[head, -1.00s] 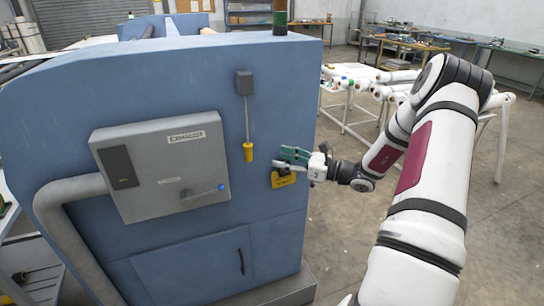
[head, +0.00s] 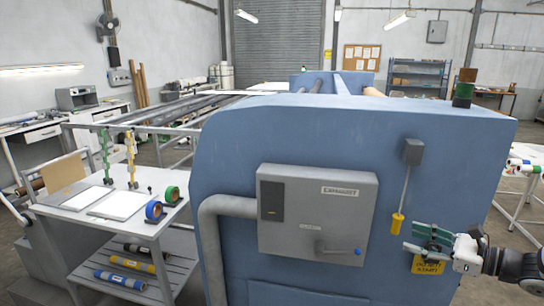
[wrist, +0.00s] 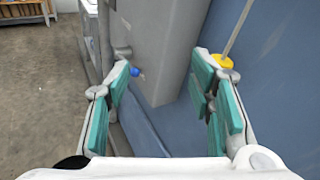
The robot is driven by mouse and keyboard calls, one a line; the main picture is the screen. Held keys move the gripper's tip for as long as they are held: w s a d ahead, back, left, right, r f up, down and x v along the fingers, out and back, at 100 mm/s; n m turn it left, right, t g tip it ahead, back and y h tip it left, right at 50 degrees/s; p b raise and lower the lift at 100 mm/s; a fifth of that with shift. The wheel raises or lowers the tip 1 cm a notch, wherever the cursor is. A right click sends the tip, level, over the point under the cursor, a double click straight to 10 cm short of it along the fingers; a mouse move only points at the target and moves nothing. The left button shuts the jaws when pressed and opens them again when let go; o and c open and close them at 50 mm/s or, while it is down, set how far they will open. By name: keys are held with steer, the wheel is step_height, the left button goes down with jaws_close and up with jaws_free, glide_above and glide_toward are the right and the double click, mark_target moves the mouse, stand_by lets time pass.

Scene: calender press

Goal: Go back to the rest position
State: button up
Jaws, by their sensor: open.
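My gripper (head: 431,239) is at the right of the head view, in front of the blue press's end face. It is open and empty, with green pads on its fingers. In the wrist view my gripper (wrist: 165,95) has its two fingers wide apart, with nothing between them. The yellow label (head: 430,266) on the press is partly hidden behind the gripper. A hanging pull with a yellow handle (head: 398,222) is just left of the gripper; the handle also shows near the right finger in the wrist view (wrist: 222,61).
The blue press (head: 300,125) carries a grey control box (head: 316,205) with a blue-tipped lever (head: 340,251). A side table (head: 105,215) with tape rolls stands at left. A white rack (head: 525,180) is at far right. Some floor shows at the right.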

steer(key=s+a+r+n+g+h, duration=0.2)
steer(key=s+a+r+n+g, duration=0.25)
steer(key=a+n, duration=0.4)
steer(key=s+a+r+n+g+h, duration=0.2)
steer(key=s+a+r+n+g, duration=0.3)
steer(key=a, duration=0.6)
steer(key=s+r+n+t+h, duration=0.1)
steer(key=s+r+n+h, duration=0.2)
steer(key=s+n, duration=0.3)
steer(key=s+a+r+n+t+h, duration=0.1)
steer(key=s+r+n+t+h, duration=0.1)
steer(key=s+n, duration=0.4)
steer(key=s+r+h, duration=0.1)
steer(key=s, duration=0.2)
steer(key=shift+s+a+r+h, duration=0.2)
steer(key=shift+s+a+h, duration=0.05)
steer(key=shift+s+h, duration=0.15)
